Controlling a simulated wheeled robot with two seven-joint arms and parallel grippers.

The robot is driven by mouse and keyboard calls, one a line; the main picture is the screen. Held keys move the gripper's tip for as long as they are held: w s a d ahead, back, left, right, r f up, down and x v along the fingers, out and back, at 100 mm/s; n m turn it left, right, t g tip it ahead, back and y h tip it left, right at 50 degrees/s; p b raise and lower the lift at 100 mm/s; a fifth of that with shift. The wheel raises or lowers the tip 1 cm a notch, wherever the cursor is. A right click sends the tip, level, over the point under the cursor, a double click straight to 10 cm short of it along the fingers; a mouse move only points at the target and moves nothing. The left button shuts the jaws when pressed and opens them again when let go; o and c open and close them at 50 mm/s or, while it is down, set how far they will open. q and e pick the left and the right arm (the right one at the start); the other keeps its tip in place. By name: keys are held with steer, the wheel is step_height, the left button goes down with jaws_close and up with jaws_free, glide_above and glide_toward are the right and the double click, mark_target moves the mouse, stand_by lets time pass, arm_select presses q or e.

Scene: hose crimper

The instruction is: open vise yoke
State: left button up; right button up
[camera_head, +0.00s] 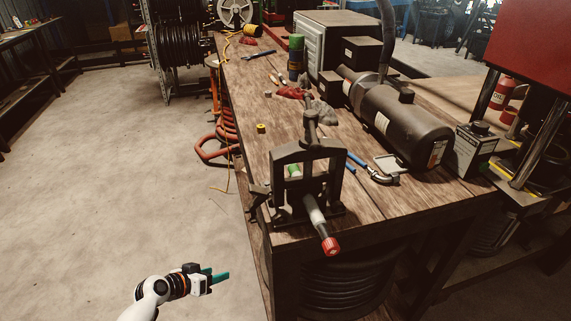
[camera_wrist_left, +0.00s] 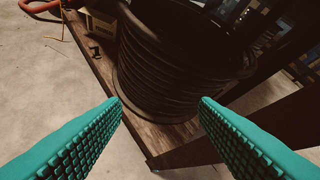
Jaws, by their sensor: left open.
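The vise yoke (camera_head: 307,153) is a dark metal frame standing upright at the near end of the wooden workbench. A screw rises from its top, and a grey handle (camera_head: 315,213) with a red end points down toward the front. A green piece shows inside the frame. My left gripper (camera_head: 220,275) has teal fingers and is below and left of the vise, beyond the bench's left edge, apart from it. In the left wrist view its fingers (camera_wrist_left: 162,110) are spread and empty, facing the lower shelf. My right gripper is in neither view.
A black coiled hose (camera_wrist_left: 160,75) stands on the shelf under the bench. The workbench (camera_head: 235,95) carries a dark cylindrical motor (camera_head: 405,120), blue-handled pliers (camera_head: 375,172) and a yellow tape roll (camera_head: 261,128). An orange hose hangs at the bench's left side. The floor to the left is clear.

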arm_select(q)
steer(key=w+d+r+m+h, duration=0.2)
steer(key=r, duration=0.8)
steer(key=w+d+r+m+h, duration=0.2)
steer(key=d+r+h, duration=0.1)
steer(key=r, duration=0.7)
steer(key=m+g+h, duration=0.4)
steer(key=m+h, duration=0.1)
steer(key=m, duration=0.3)
glide_toward(271, 167)
steer(key=d, duration=0.1)
steer(key=p+x, duration=0.2)
steer(key=x, duration=0.3)
steer(key=p+x, duration=0.1)
steer(key=x, duration=0.5)
steer(key=shift+w+r+p, duration=0.1)
steer(key=shift+r+p, duration=0.05)
steer(key=shift+p, duration=0.2)
steer(key=shift+w+d, duration=0.1)
steer(key=shift+d, duration=0.35)
jaws_close()
